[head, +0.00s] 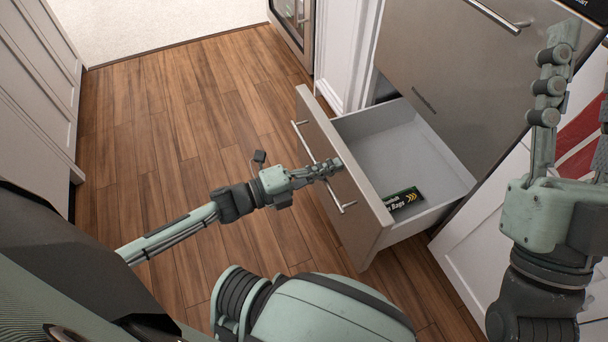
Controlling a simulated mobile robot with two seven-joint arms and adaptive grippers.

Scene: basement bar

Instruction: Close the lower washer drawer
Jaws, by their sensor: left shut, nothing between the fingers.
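The lower washer drawer (345,190) is pulled out from the steel-fronted appliance, its front panel standing well away from the body. A long bar handle (303,143) runs along the outside of its front. My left gripper (334,166) is shut and empty at the drawer front, close to the middle of the handle; I cannot tell whether it touches. My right gripper (554,75) is raised at the right, in front of the appliance, clear of the drawer, and its finger opening is unclear from this angle.
A dark box of bags (403,200) lies inside the drawer. The upper steel panel (450,60) above it is closed, with its own handle (505,18). White cabinets (340,45) stand beyond. The wooden floor (170,120) at left is clear.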

